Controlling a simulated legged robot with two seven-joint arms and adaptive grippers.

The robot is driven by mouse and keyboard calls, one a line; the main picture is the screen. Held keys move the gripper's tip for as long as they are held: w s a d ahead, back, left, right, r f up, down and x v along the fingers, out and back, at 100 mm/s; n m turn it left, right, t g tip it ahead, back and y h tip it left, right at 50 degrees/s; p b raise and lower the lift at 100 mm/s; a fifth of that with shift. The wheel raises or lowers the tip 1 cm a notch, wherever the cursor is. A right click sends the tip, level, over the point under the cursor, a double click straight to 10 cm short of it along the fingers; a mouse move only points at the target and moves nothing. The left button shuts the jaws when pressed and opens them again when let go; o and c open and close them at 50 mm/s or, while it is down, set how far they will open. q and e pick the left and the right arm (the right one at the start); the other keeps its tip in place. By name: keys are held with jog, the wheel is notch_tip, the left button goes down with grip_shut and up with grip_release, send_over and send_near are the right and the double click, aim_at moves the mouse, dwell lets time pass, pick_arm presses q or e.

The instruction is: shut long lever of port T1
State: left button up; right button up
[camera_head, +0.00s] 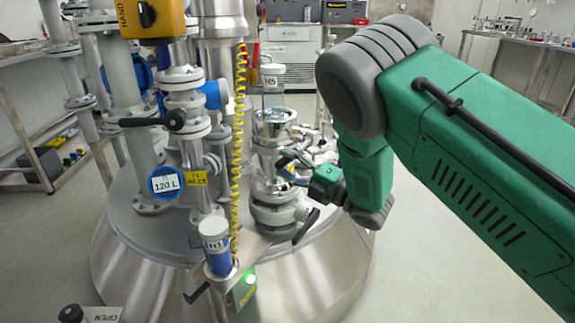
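A tank lid (130,222) carries several metal ports. A round blue-rimmed tag (166,182) reading "120 L" and a yellow tag (196,179) that seems to read T1 hang at the left pipes. A steel port with a shiny open-topped cup (272,125) stands right of the yellow coiled hose. A dark lever (306,226) sticks out at its base, slanting up to the right. I cannot tell for sure which lever is T1's long one. My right gripper (288,168) is beside this port, above that lever; its fingers are small and blend with the metal. My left gripper is out of view.
A black-handled lever (152,121) sits on the left pipe. A yellow box (150,18) marked HAND is above. A white-capped H1 post (216,245) with a green light stands in front. Floor at right is clear.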

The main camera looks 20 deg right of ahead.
jog(key=shift+s+d+f, duration=0.1)
jog(key=shift+s, duration=0.15)
jog(key=v, duration=1.1)
jog(key=shift+d+f, duration=0.15)
jog(key=shift+d, duration=0.1)
jog(key=shift+d, duration=0.1)
